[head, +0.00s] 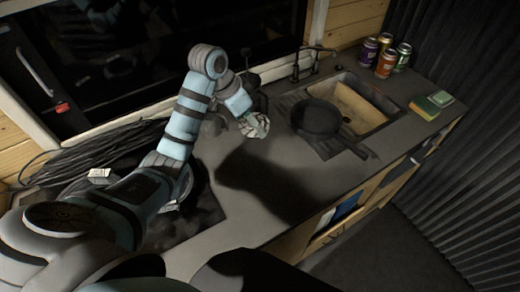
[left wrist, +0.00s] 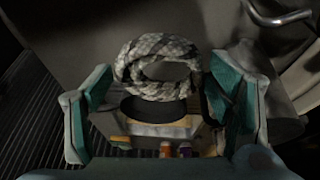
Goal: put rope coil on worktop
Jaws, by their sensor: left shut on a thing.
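The rope coil (head: 254,126) is a pale grey-and-white twisted ring at the end of my left arm, over the back part of the grey worktop (head: 225,205). My left gripper (head: 256,110) is shut on it. In the left wrist view, the rope coil (left wrist: 158,52) lies between the two teal fingers of my left gripper (left wrist: 158,85), with its loop open in the middle. I cannot tell whether the coil touches the worktop. My right gripper is not in view.
A dark pan (head: 315,118) lies beside the sink (head: 365,100), right of the coil. Several cans (head: 386,64) stand at the far right corner, near a sponge (head: 427,108). A tap (head: 310,62) rises behind. A black cable bundle (head: 95,150) lies at left.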

